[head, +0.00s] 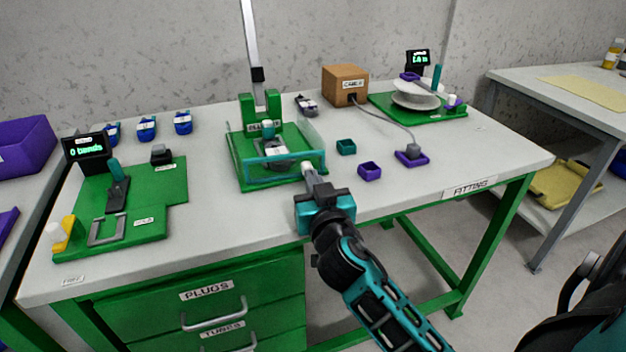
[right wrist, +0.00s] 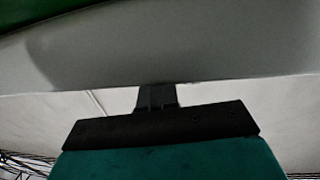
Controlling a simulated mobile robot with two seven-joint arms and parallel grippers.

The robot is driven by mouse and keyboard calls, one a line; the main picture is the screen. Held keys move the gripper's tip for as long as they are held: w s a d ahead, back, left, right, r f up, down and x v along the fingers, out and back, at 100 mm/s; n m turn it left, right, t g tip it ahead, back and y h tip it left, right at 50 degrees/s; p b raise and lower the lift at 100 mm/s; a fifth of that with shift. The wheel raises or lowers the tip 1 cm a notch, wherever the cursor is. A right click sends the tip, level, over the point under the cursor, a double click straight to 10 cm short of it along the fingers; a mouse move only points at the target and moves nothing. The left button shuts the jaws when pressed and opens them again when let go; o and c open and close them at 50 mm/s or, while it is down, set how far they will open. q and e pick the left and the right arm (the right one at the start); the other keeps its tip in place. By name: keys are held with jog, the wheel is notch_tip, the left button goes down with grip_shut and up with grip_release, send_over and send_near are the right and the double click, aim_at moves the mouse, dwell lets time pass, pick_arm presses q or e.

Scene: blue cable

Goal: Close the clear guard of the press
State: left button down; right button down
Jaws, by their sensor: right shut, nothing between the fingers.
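The press stands at the middle of the table, with a green base (head: 240,180), a green rear post and a long pale lever (head: 250,40) raised upright. Its clear guard (head: 285,168) has a teal frame and shows low across the front of the base; I cannot tell exactly how far it is swung. My right gripper (head: 308,168) is shut and empty at the guard's front right corner; whether it touches the frame is unclear. In the right wrist view, its dark fingers (right wrist: 157,97) show against a pale grey surface, with no guard recognisable. My left gripper is out of view.
A green board with a display (head: 86,148) lies at left. A brown box (head: 345,85) with a grey cable and a cable reel (head: 415,98) are at the back right.

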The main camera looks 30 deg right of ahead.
dwell(0.4)
jog(key=shift+w+d+r+n+y+p, duration=0.15)
jog(key=shift+w+d+n+y+p, duration=0.2)
jog(key=shift+d+n+y+p, duration=0.25)
jog(key=shift+w+d+n+t+y+p, duration=0.2)
jog(key=shift+w+n+t+y+p, duration=0.15)
jog(key=shift+y+p, duration=0.3)
